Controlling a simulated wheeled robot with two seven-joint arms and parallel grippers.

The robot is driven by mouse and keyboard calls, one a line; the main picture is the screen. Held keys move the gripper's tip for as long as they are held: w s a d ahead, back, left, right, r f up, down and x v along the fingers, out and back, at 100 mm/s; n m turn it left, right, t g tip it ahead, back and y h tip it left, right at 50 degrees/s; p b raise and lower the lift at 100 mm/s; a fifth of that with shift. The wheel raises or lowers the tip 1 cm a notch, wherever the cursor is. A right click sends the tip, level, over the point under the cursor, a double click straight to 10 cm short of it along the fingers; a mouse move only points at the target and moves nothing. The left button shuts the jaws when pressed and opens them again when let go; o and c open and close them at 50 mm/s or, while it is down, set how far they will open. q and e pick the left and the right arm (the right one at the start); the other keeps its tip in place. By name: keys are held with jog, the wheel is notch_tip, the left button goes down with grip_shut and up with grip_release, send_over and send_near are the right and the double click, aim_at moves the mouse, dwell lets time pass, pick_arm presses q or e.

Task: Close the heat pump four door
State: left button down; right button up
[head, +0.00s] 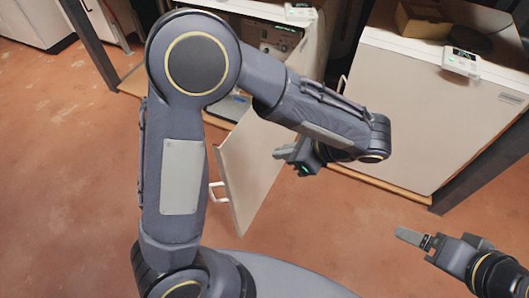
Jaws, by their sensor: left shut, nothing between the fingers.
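A heat pump door (250,168) stands open in the middle of the head view, swung out from a white heat pump cabinet (322,50). Its white handle (217,191) sticks out on the left near the free edge. The cabinet's inside shows partly at the top; my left arm hides much of the opening and the door's upper part. My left gripper (284,153) is shut and empty, over the right side of the door in the picture; I cannot tell whether it touches. My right gripper (407,234) is at the lower right, away from the door; its finger gap is not clear.
A second white cabinet (425,110) with a closed front stands at the right. It carries a cardboard box (420,20) and a small display (461,62). Dark posts (88,38) frame the bays. The reddish floor (70,170) is clear at the left.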

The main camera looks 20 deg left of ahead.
pick_arm(q)
jog(key=b, duration=0.2)
send_near(234, 152)
jog(key=x, duration=0.5)
jog(key=shift+d+f, duration=0.1)
jog(key=shift+f, duration=0.45)
jog(key=shift+w+a, duration=0.1)
jog(key=shift+a, duration=0.35)
